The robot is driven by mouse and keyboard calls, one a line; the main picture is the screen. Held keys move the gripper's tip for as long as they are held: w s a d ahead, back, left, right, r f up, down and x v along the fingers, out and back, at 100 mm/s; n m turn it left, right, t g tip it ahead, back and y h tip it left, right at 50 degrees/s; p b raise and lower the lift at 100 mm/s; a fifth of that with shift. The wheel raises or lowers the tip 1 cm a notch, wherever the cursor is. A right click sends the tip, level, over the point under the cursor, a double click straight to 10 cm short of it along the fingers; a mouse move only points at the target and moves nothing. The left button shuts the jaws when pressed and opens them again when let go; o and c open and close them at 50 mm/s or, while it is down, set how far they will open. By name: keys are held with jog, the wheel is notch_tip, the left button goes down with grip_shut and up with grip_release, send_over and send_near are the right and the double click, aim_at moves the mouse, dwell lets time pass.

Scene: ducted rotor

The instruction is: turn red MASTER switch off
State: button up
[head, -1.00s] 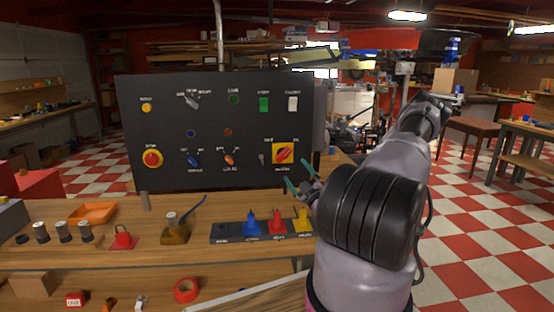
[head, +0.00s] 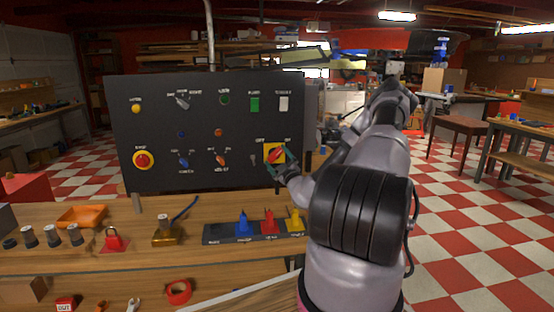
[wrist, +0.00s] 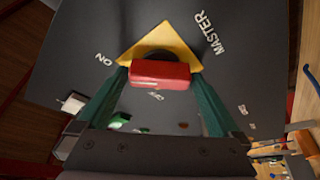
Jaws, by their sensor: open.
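The red MASTER switch (head: 275,154) sits on a yellow plate (head: 267,147) at the lower right of the black panel (head: 205,98). In the wrist view the red handle (wrist: 160,75) stands out from the yellow plate (wrist: 158,42), with the words MASTER and ON beside it. My gripper (head: 279,160) is open at the switch. In the wrist view its green fingers (wrist: 158,92) are on either side of the red handle. I cannot tell whether they touch it.
Other knobs and buttons, such as a red button on yellow (head: 144,160), are on the panel. The bench below (head: 60,202) holds an orange tray (head: 82,215), a red padlock (head: 114,239) and a rack with coloured tags (head: 250,238).

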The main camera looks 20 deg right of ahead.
jog(key=c, duration=1)
jog(key=shift+n, duration=0.4)
jog(key=n+y, duration=0.1)
jog(key=n, duration=0.1)
jog(key=n+g, duration=0.1)
jog(key=n, duration=0.1)
jog(key=shift+r+y, duration=0.2)
jog(key=shift+y, duration=0.2)
jog(key=n+g, duration=0.2)
jog(key=n, duration=0.3)
jog(key=shift+r, duration=0.1)
jog(key=n+g, duration=0.2)
jog(key=n, duration=0.2)
jog(key=shift+r+h, duration=0.1)
jog(key=shift+h, duration=0.2)
jog(key=shift+n+g+h, duration=0.6)
jog(key=shift+n+g, duration=0.1)
jog(key=shift+n, duration=0.9)
jog(key=shift+s, duration=0.1)
